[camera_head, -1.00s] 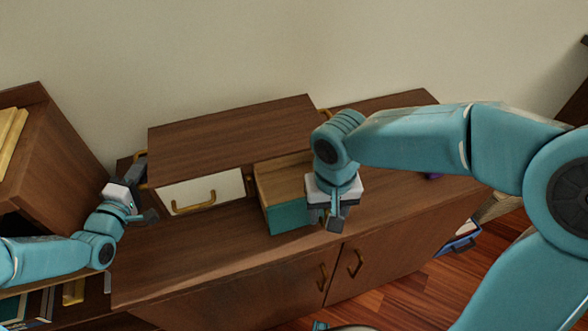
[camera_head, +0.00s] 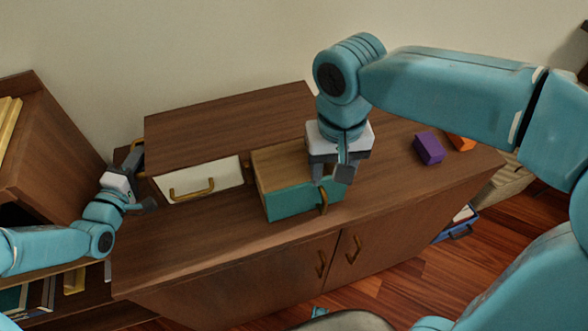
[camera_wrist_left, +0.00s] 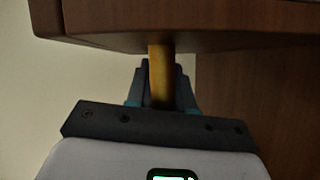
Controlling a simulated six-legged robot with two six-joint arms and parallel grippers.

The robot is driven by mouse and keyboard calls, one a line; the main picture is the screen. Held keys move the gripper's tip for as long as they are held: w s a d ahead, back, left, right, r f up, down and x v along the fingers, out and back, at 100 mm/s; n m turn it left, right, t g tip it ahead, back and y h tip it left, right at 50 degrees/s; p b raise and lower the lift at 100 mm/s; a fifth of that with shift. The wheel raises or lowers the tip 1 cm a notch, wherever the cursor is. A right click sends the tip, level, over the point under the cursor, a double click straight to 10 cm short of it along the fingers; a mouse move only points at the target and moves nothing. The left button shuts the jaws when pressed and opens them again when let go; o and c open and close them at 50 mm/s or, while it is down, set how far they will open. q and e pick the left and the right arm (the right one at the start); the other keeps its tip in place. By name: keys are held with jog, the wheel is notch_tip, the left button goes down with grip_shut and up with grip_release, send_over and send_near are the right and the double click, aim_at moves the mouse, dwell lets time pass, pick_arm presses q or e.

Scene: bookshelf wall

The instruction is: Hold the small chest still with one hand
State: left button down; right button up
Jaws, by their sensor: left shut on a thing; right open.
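The small chest (camera_head: 225,125) is a brown wooden box on the cabinet, with a white drawer (camera_head: 225,178) and a teal-fronted drawer (camera_head: 290,203) side by side. The white drawer looks closed; the teal one is pulled out. My left gripper (camera_head: 143,178) is at the chest's left side. In the left wrist view it is shut on a brass side handle (camera_wrist_left: 161,72) under the chest's top edge. My right gripper (camera_head: 331,172) is open and empty, just above the teal drawer's brass handle (camera_head: 323,200), partly hiding the drawer's right end.
The low cabinet (camera_head: 225,250) has bare top in front of the chest. A purple block (camera_head: 429,148) and an orange block (camera_head: 461,142) lie to the right. A bookshelf (camera_head: 60,160) stands close on the left, and the wall is behind.

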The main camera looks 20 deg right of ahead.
pick_arm(q)
jog(key=shift+a+f, duration=0.15)
jog(key=shift+f, duration=0.1)
